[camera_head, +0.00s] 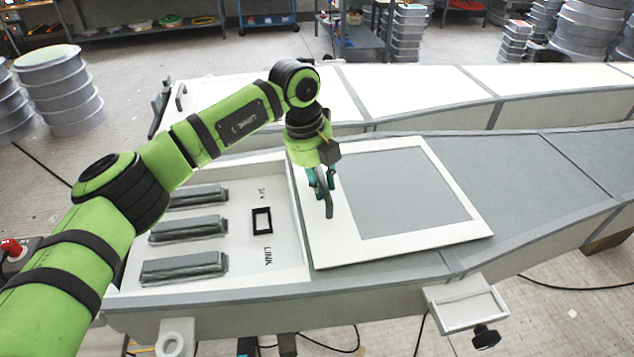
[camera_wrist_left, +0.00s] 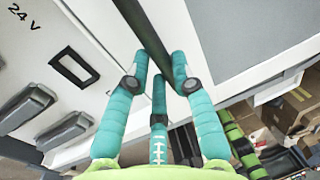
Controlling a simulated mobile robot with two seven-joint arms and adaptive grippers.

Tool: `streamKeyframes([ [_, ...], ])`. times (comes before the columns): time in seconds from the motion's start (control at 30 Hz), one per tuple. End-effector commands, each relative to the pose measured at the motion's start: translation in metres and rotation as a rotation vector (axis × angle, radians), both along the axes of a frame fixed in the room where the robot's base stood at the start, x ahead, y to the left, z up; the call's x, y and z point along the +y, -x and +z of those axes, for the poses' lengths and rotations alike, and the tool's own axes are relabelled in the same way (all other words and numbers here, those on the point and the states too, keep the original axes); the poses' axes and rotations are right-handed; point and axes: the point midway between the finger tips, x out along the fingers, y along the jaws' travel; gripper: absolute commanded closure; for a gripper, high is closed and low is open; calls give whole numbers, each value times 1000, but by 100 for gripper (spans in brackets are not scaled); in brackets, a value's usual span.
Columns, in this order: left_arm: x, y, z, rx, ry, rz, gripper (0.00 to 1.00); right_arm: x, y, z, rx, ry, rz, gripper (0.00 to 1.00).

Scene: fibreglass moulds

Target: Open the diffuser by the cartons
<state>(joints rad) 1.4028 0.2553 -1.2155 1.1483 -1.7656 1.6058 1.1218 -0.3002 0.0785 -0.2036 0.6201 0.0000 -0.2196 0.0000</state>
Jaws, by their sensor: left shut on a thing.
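A flat panel with a white frame (camera_head: 448,229) and a grey centre lies on the long grey mould body, right of an open white compartment; I take it for the diffuser. My left gripper (camera_head: 322,192) is above the left part of this frame, fingers pointing down. It is shut on a slim grey handle (camera_head: 329,207), whose lower end shows below the fingers. In the left wrist view the handle is a dark bar (camera_wrist_left: 147,33) running between the teal fingers (camera_wrist_left: 158,95). Where the handle joins the panel is hard to see. My right gripper is not in view.
The white compartment (camera_head: 285,252) holds several grey blocks (camera_head: 185,267) and a small black-framed window (camera_head: 262,220). A second long mould (camera_head: 420,88) lies behind. A bracket with a black knob (camera_head: 468,305) juts from the front edge. Brown boxes (camera_wrist_left: 285,113) show in the left wrist view.

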Motion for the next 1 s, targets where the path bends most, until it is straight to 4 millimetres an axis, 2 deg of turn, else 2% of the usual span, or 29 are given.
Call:
streamKeyframes([
  [0.2,1,0,0,0,-1,1,100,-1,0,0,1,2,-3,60],
  [0.23,1,0,0,0,-1,1,68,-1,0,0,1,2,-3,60],
  [0.27,1,0,0,0,-1,1,56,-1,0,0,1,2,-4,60],
  [0.3,1,0,0,0,-1,1,51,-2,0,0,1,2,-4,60],
  [0.67,1,0,3,-1,0,1,51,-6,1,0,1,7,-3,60],
  [0.77,3,0,14,-4,0,1,51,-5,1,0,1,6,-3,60],
  [1.0,13,2,62,-5,1,2,51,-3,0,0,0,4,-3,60],
])
